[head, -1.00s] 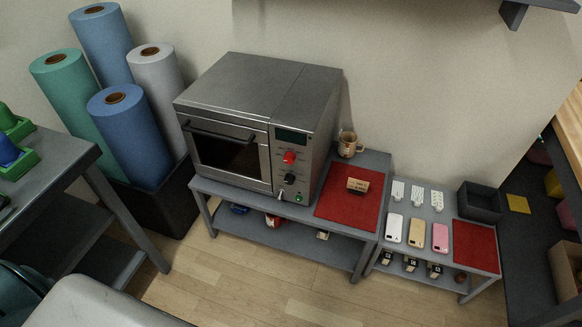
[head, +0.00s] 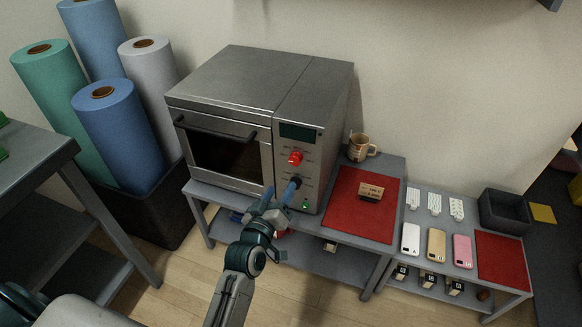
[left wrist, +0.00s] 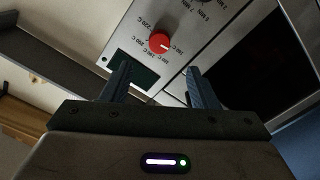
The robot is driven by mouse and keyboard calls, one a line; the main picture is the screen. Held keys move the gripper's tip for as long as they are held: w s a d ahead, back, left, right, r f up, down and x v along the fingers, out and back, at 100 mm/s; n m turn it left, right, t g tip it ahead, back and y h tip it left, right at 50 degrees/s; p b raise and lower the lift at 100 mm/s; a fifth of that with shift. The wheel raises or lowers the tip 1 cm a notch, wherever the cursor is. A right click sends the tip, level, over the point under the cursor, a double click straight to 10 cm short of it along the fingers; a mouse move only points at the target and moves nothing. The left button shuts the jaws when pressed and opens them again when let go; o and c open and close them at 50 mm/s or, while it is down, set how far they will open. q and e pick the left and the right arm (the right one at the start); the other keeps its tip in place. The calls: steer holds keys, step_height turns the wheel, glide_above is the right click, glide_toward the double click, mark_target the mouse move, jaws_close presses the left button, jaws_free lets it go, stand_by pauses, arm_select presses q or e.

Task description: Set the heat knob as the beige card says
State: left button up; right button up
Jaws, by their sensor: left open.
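The oven (head: 250,115) stands on a grey table with its door shut. Its red knob (head: 295,158) is below the dark display; in the left wrist view the red knob (left wrist: 159,42) has temperature labels around it. A lower knob (left wrist: 201,1) with minute labels is cut by that view's top edge. The beige card (head: 371,192) stands on the red mat; its print is too small to read. My left gripper (head: 281,191) is open and empty in front of the lower panel, below the red knob. In the wrist view its fingers (left wrist: 158,70) point toward the red knob without touching it.
A mug (head: 359,147) stands behind the red mat (head: 345,213). A lower table at right holds several phones (head: 436,243), a dark bin (head: 505,210) and another red mat. Rolls (head: 120,130) stand left of the oven. The floor in front is clear.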

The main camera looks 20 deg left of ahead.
mark_target(294, 162)
arm_select(q)
steer(key=w, duration=1)
steer(key=shift+w+d+p, duration=0.15)
steer(key=shift+w+p, duration=0.15)
steer(key=shift+w, duration=0.05)
arm_select(e)
steer(key=shift+x, duration=1)
arm_select(q)
steer(key=c, duration=1)
